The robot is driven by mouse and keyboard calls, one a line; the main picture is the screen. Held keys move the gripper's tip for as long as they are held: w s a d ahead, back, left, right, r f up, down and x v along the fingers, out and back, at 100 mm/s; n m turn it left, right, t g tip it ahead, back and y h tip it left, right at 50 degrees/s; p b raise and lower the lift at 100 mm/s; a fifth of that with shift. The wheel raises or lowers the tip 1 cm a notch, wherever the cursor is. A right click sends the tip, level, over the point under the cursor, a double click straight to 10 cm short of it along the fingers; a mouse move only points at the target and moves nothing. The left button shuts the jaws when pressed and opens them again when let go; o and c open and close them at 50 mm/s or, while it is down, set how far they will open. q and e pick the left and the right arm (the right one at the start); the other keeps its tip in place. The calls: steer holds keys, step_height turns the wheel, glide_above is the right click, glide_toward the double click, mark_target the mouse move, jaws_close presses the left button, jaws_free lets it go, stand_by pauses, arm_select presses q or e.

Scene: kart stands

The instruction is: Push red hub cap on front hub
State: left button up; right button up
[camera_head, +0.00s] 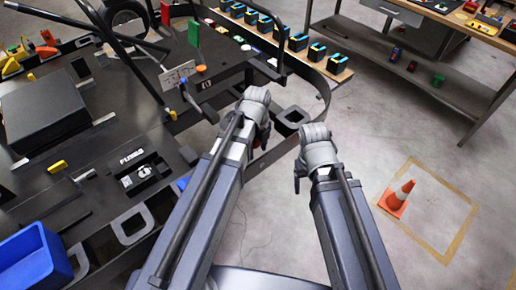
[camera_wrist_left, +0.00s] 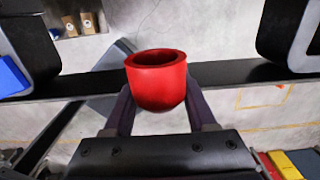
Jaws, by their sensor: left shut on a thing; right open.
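My left gripper (camera_head: 264,132) is beside the kart's dark frame in the head view, and its fingers are largely hidden behind the wrist. In the left wrist view, my left gripper (camera_wrist_left: 160,115) is shut on the red hub cap (camera_wrist_left: 157,88), a round cup with its open rim toward the top of the picture. A dark bar (camera_wrist_left: 225,75) runs across behind the cap; I cannot tell whether they touch. My right gripper (camera_head: 297,178) is open and empty over bare floor, right of the kart. I cannot make out the front hub in either view.
A blue bin (camera_head: 34,262) stands at lower left. A bench (camera_head: 338,72) with several black-and-blue blocks is at the back. An orange cone (camera_head: 397,198) stands on the otherwise clear floor at right.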

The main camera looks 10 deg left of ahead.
arm_select(q)
steer(key=shift+w+a, duration=0.9)
steer(key=shift+a, duration=0.25)
steer(key=shift+w+a, duration=0.85)
steer(key=shift+a, duration=0.3)
steer(key=shift+w+a, duration=1.15)
steer(key=shift+a, duration=0.3)
steer(key=o, duration=1.4)
steer(key=shift+r, duration=0.1)
arm_select(e)
steer(key=shift+r, duration=0.1)
